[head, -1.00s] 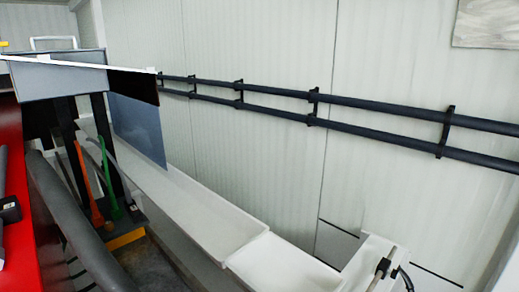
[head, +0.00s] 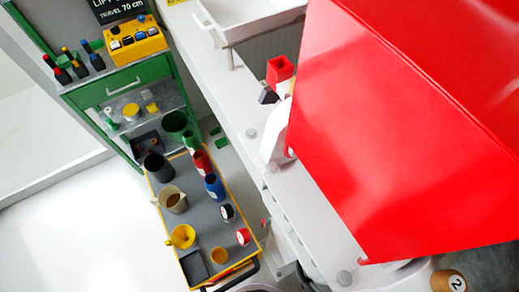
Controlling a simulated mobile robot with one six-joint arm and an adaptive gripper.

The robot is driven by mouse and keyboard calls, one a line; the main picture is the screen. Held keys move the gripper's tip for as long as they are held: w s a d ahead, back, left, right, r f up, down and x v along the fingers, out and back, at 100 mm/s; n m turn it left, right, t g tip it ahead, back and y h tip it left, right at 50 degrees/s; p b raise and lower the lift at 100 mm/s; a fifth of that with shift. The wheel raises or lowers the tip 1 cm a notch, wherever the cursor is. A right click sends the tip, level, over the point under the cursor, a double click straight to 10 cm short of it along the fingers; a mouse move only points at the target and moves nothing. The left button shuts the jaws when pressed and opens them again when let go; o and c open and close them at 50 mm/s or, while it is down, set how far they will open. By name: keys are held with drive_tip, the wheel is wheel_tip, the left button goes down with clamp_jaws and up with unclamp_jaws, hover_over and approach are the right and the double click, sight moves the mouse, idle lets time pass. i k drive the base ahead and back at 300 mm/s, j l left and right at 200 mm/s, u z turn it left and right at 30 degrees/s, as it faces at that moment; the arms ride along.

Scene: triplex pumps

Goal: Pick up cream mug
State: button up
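A cream mug (head: 172,201), seen from above with a brownish inside, stands on a grey-topped cart with a yellow rim (head: 238,192). It is near the cart's left edge. My gripper is not in view.
The cart also holds a red bottle (head: 203,163), a blue bottle (head: 214,187) and a dark tray (head: 194,267). A green shelf unit (head: 120,80) stands beyond. A large red housing (head: 415,130) fills the right side. Open floor is left of the cart.

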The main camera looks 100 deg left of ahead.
sight(170, 197)
drive_tip(key=l+u, duration=0.15)
drive_tip(key=u, duration=1.85)
drive_tip(key=i+u, duration=0.1)
drive_tip(key=u, duration=2.2)
drive_tip(key=i+j+u, duration=0.1)
drive_tip(key=u, duration=0.75)
drive_tip(key=i+l, duration=0.05)
